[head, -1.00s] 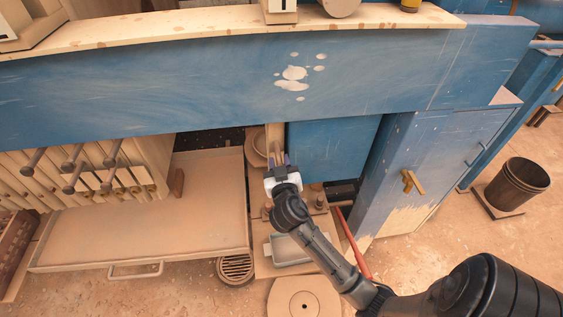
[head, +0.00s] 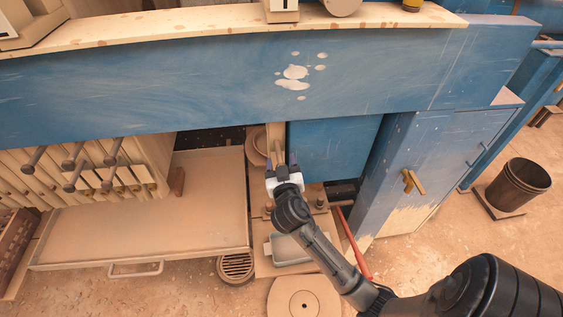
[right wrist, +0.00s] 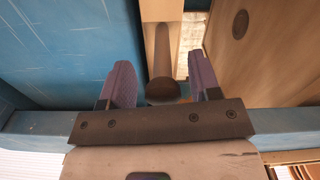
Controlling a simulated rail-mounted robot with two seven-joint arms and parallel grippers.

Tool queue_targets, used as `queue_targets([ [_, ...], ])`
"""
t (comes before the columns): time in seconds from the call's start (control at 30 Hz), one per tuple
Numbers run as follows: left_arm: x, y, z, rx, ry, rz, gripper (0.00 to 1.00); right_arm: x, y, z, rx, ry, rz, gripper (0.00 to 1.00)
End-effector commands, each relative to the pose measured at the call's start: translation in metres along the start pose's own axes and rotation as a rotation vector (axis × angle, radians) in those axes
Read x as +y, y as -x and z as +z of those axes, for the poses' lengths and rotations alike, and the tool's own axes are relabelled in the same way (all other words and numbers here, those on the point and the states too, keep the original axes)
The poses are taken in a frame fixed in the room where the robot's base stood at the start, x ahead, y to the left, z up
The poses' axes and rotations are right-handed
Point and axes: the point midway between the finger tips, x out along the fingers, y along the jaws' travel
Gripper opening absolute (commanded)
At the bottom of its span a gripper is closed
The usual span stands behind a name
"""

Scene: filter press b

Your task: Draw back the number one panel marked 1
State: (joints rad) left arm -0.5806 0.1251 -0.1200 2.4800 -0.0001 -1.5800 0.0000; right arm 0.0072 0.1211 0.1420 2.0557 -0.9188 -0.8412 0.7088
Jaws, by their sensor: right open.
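My right gripper (head: 281,162) is open in front of a narrow pale upright panel (head: 275,134) under the blue beam. In the right wrist view its two purple-grey fingers (right wrist: 161,82) stand apart. A brown rod handle with a rounded dark end (right wrist: 163,90) lies between them, not gripped. The rod runs back to the pale panel (right wrist: 162,10). I cannot read a number on this panel. More pale panels (head: 85,172) with dark rod handles and small white labels stand at the left; their marks are too small to read. My left gripper is not in view.
A wide blue beam (head: 200,85) crosses above. A dusty tray (head: 200,205) lies left of my right gripper, and a blue cabinet (head: 440,150) stands at the right. A small grey tray (head: 290,248) and a red bar (head: 354,240) are below.

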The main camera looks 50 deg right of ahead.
Motion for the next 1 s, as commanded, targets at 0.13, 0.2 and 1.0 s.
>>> queue_targets([
  [0.13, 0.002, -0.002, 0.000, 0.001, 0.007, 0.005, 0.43, -0.001, 0.021, 0.002, -0.003, -0.004, -0.002, 0.57],
  [0.2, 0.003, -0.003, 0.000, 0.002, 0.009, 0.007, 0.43, -0.001, 0.035, 0.002, -0.004, -0.003, -0.002, 0.57],
  [1.0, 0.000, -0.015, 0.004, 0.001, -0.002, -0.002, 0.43, 0.000, 0.134, 0.001, -0.001, 0.000, 0.000, 0.57],
])
